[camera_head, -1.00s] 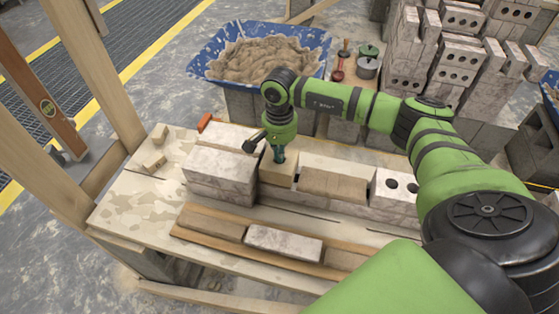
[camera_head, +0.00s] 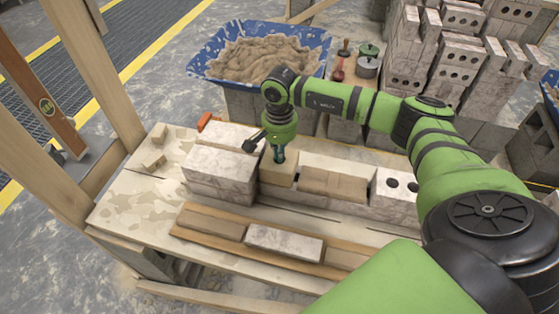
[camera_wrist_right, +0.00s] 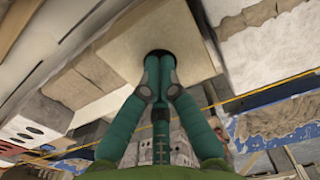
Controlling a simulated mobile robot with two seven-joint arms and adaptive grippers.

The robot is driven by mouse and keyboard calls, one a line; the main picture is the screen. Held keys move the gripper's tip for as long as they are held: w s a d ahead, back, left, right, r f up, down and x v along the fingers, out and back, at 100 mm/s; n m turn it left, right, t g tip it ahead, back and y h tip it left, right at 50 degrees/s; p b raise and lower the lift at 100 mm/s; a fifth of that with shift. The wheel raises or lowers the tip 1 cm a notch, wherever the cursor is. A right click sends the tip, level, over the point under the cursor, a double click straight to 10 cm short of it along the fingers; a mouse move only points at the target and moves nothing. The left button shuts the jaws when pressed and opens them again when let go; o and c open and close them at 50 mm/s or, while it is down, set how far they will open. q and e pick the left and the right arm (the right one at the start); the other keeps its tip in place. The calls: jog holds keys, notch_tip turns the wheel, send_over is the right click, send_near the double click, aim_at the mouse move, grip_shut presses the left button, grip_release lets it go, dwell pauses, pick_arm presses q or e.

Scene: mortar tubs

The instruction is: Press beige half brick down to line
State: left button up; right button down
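The beige half brick (camera_head: 278,174) sits in the brick row on the bench, between a pale grey block stack (camera_head: 220,170) on the left and a tan brick (camera_head: 333,184) on the right. My right gripper (camera_head: 279,157) points down onto its top. In the right wrist view the fingers of the gripper (camera_wrist_right: 160,62) are together, with the tips at the face of the half brick (camera_wrist_right: 150,38). A thin yellow-orange line (camera_wrist_right: 260,91) crosses that view; I cannot tell whether it is a string. My left gripper is not in view.
A wooden board with bricks (camera_head: 285,243) lies in front of the row. A blue mortar tub (camera_head: 212,68) stands behind. Small wood pieces (camera_head: 153,160) and an orange tool (camera_head: 207,121) lie on the left. A wooden frame post (camera_head: 95,70) rises at the left.

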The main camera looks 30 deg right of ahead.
jog(key=shift+s+f, duration=0.1)
jog(key=shift+s, duration=0.05)
jog(key=shift+r+p, duration=1.5)
jog(key=shift+r, duration=1.1)
